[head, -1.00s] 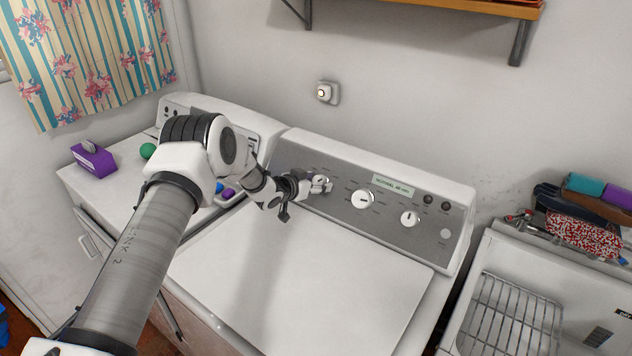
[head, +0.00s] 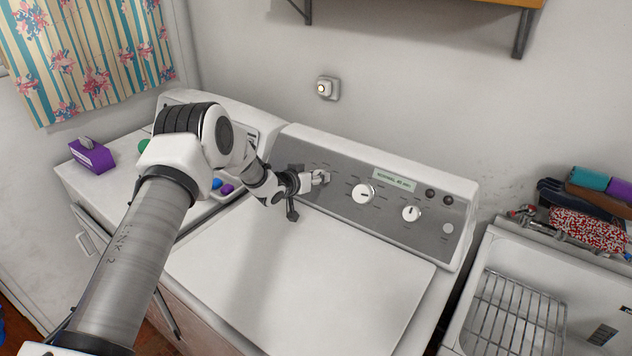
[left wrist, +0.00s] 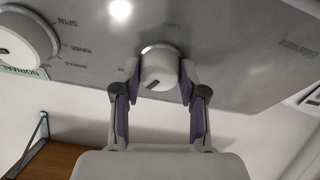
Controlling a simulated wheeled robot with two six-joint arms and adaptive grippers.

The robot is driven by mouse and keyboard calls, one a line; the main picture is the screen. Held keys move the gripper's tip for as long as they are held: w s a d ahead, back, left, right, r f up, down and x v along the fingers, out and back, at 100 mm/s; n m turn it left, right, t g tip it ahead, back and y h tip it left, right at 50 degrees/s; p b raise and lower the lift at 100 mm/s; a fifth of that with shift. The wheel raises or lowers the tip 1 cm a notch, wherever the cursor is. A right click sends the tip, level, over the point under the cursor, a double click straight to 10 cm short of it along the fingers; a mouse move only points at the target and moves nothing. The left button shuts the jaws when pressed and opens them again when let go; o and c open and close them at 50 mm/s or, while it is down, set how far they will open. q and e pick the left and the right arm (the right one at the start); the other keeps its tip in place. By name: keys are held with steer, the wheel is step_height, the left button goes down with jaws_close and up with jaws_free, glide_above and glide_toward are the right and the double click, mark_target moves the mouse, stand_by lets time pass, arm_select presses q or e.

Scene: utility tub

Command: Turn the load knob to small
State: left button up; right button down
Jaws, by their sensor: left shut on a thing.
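The washer's control panel (head: 336,215) carries several white knobs. My left gripper (head: 319,178) is at the leftmost knob, and its fingers hide most of that knob in the head view. In the left wrist view the gripper (left wrist: 159,88) is shut on this white knob (left wrist: 158,72), with one finger on each side. A dark pointer mark shows on the knob's face, tilted. The lettering around this knob is too blurred to read. My right gripper is not in view.
A middle knob (head: 363,194) and a smaller knob (head: 411,213) sit to the right on the panel. The washer lid (head: 300,265) is closed and clear. A utility tub (head: 480,345) with a wire rack (head: 517,315) stands at the right.

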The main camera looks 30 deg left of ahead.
arm_select(q)
steer(key=n+b, duration=0.2)
steer(key=n, duration=0.2)
steer(key=shift+f+y, duration=0.15)
steer(key=shift+y, duration=0.25)
steer(key=n+b, duration=0.1)
steer(key=n, duration=0.3)
steer(key=shift+y+b, duration=0.3)
steer(key=shift+b, duration=0.1)
steer(key=n+b, duration=0.1)
steer(key=n, duration=0.2)
steer(key=shift+d+n+y, duration=0.1)
steer(key=shift+n+y, duration=0.2)
steer(key=shift+n, duration=0.1)
steer(key=shift+n+g+b, duration=0.4)
steer(key=shift+n+b, duration=0.2)
steer(key=shift+n, duration=1.1)
steer(key=o, duration=1.1)
steer(key=shift+o, duration=0.2)
